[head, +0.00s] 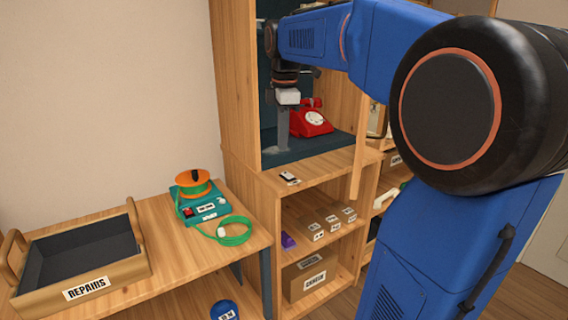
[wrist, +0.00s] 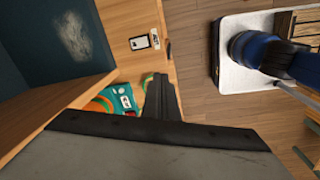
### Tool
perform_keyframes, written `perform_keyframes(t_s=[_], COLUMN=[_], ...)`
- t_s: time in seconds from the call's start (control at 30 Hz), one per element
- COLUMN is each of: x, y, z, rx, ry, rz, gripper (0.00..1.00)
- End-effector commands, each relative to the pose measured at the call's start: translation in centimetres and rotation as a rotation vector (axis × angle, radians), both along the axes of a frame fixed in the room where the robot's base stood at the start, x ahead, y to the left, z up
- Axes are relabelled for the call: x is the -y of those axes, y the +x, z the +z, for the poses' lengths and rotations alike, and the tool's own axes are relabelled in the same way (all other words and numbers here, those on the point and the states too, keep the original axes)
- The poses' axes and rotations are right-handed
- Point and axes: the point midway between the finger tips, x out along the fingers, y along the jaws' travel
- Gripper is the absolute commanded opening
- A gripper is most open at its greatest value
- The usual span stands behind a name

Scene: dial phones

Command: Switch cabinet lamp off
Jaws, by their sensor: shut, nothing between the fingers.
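A small plate with a white and dark face, apparently a switch (head: 289,178), lies on the wooden ledge at the front of the open cabinet (head: 236,90); it also shows near the top of the wrist view (wrist: 143,41). Its marking is too small to read. No lamp is seen directly; a pale patch (wrist: 74,36) shows on the cabinet's dark surface. My gripper (head: 284,148) points down at the cabinet opening, above and apart from the plate, left of the red phone. Its dark fingers (wrist: 162,98) are shut and empty.
A red dial phone (head: 309,119) stands inside the cabinet. A teal box (head: 207,207) with an orange reel (head: 193,182) and green cable sits on the left table beside a repairs tray (head: 84,283). Several small boxes fill the shelf below. The cabinet's side walls flank my gripper.

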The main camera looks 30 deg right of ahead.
Motion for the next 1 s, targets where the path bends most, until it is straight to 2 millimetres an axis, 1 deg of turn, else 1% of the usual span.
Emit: perform_keyframes(t_s=[0.03,0.2,0.4,0.6,0.9,1.0], x=[0.8,3.0,4.8,5.3,5.3,5.3], y=[1.1,3.9,5.9,6.6,6.5,6.5], z=[0.4,1.4,2.1,2.3,2.3,2.0], rx=[-0.014,-0.054,-0.082,-0.092,-0.092,-0.093], ry=[-0.002,-0.002,0.001,0.003,0.003,0.005], rz=[0.041,0.195,0.316,0.36,0.361,0.36], gripper=[0.0,0.0,0.0,0.0,0.0,0.0])
